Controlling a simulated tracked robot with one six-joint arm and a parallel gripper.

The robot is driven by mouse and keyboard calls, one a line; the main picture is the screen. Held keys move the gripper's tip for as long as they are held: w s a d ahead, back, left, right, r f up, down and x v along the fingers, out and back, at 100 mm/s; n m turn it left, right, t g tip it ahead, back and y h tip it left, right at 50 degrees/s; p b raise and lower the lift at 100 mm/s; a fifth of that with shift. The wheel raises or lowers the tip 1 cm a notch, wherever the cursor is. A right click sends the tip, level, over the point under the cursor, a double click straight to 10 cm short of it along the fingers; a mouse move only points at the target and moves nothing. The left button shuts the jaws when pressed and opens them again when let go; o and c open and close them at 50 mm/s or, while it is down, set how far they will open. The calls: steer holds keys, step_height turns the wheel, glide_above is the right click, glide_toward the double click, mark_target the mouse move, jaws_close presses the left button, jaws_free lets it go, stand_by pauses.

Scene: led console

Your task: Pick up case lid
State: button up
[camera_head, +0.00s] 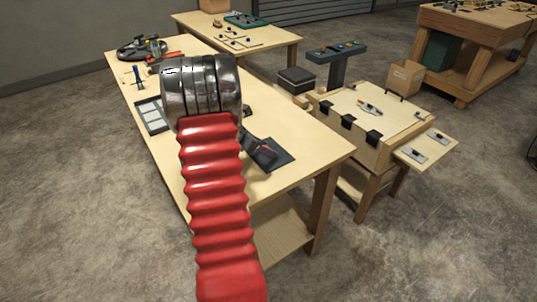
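No piece is clearly recognisable as the case lid. A dark flat angular piece (268,153) lies on the wooden workbench (310,150), right of my arm, with a small reddish part on it; I cannot tell whether it is the lid. A dark tray with pale squares (152,115) lies left of my arm, partly covered by it. My red ribbed arm and its metal rings reach over the middle of the workbench. My gripper is hidden beyond the rings, so its fingers do not show.
Tools (143,50) lie at the bench's far left end. A wooden chest (375,112) with black straps stands right of the bench, near a dark pedestal (337,65) and a cardboard box (405,77). The bench's near right part is clear.

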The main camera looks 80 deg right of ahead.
steer(key=c, duration=0.6)
step_height(320, 180, up, 10)
stand_by(0.5)
steer(key=shift+s, duration=0.1)
stand_by(0.4)
